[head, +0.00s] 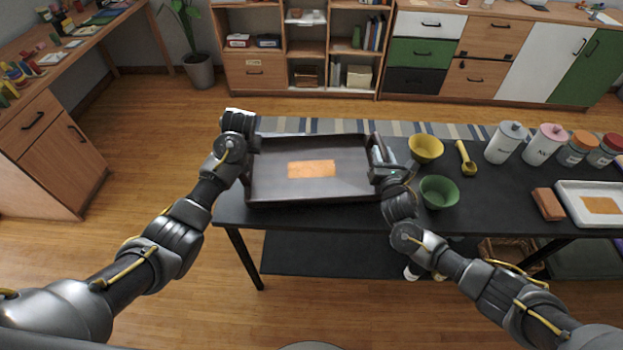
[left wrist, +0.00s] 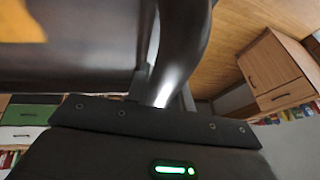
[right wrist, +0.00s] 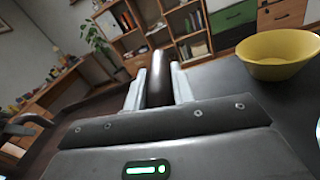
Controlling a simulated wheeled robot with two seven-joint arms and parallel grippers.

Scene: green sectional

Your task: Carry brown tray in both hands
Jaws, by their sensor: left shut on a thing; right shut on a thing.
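The brown tray (head: 270,184) has a dark rim and an orange rectangle on its floor. In the head view it is at the left end of the black table; I cannot tell whether it touches the tabletop. My left gripper (head: 247,146) is shut on the tray's left side. My right gripper (head: 375,164) is shut on the tray's right side.
On the black table (head: 490,208), right of the tray, are a yellow bowl (head: 426,148), a green bowl (head: 439,191), a yellow scoop (head: 466,158), several canisters, a brown block (head: 548,204) and a white tray (head: 566,206). Open wooden floor lies left of the table.

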